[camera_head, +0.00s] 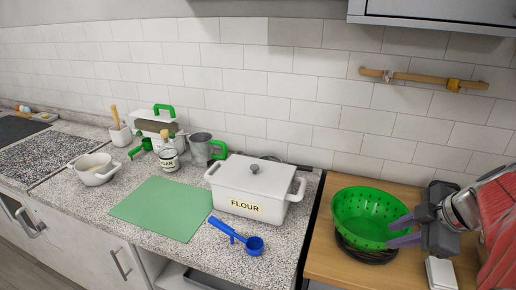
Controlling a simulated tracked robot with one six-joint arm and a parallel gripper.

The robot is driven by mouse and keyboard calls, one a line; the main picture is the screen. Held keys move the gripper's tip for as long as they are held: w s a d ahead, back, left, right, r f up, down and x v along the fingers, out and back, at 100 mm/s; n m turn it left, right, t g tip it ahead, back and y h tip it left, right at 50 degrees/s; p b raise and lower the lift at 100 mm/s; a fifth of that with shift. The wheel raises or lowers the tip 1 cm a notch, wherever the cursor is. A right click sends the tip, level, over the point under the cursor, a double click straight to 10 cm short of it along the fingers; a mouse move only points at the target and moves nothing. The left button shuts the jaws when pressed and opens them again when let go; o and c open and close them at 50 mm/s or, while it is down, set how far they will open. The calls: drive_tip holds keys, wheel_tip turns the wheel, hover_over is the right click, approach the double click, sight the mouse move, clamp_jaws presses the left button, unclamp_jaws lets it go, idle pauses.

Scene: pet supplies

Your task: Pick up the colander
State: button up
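The green colander (361,218) is a round bowl with holes. It is at the right, above a dark round base (366,254) on the wooden worktop. Its opening faces up and somewhat toward me. My gripper (394,233) reaches in from the right at the colander's right side. Its two purple fingers are apart, and their tips overlap the colander's right wall in the picture. Whether they touch the colander is unclear. The gripper partly hides the colander's right edge.
A white box (440,272) lies in front of my gripper. The white flour container (254,185) stands left of the wooden worktop (322,255). A utensil rail (422,79) hangs on the wall above.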

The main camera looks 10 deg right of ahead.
sight(366, 242)
idle(0.4)
drive_tip(key=x, duration=0.8)
drive_tip(key=shift+f, duration=0.25)
drive_tip(key=shift+w, duration=0.2)
drive_tip(key=shift+x, duration=2.6)
drive_tip(key=shift+s, duration=0.1)
drive_tip(key=shift+c, duration=0.3)
clamp_jaws()
